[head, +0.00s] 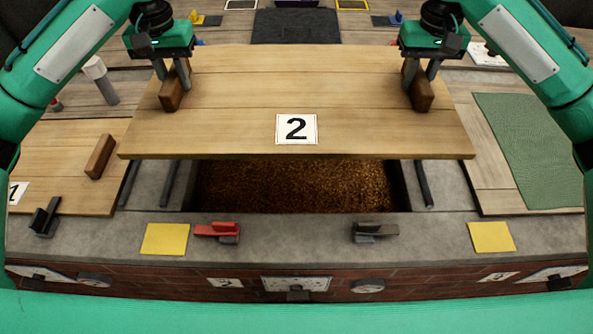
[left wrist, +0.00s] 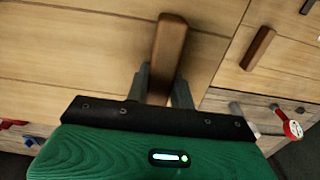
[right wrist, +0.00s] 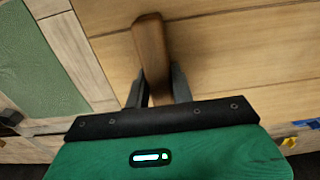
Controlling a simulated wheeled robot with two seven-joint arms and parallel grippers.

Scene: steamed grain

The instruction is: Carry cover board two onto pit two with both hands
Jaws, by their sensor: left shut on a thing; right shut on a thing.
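Cover board two (head: 230,120) is a wide light-wood board with a white "2" label (head: 296,129). It is held raised over pit two (head: 290,187), whose brown grain shows below the board's front edge; the pit's rear part is hidden. My left gripper (head: 178,82) is shut on the board's left wooden handle (head: 172,97), also seen in the left wrist view (left wrist: 167,50). My right gripper (head: 417,80) is shut on the right handle (head: 422,97), also seen in the right wrist view (right wrist: 151,50). The board looks about level.
Another board (head: 70,150) with its own handle (head: 100,157) lies at the left. A green mat (head: 530,145) lies at the right. The front ledge bears yellow squares (head: 165,239), a red clamp (head: 217,230) and a dark clamp (head: 375,232).

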